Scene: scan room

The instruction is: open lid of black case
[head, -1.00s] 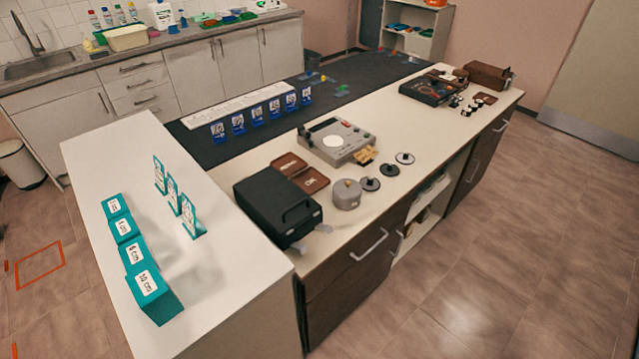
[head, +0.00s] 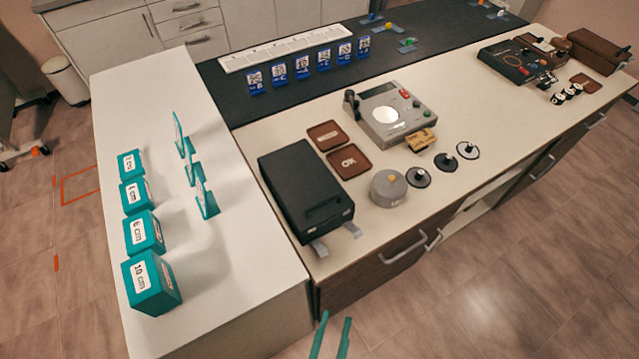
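The black case (head: 300,180) stands on the cream counter, near the corner where the counter meets the white table. Its lid is closed, with a handle on the side toward the front edge and two grey latch tabs (head: 321,250) sticking out below it. My gripper (head: 333,322) shows at the bottom edge of the head view as two teal fingers. They are apart with nothing between them. The gripper is in front of the counter, below and apart from the case.
Two brown trays (head: 348,162), a grey round pot (head: 388,187) and a grey device (head: 391,112) stand right of the case. Teal boxes (head: 151,284) and teal cards (head: 205,200) stand on the white table (head: 235,290) to the left. Drawer handles (head: 402,248) stick out from the counter front.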

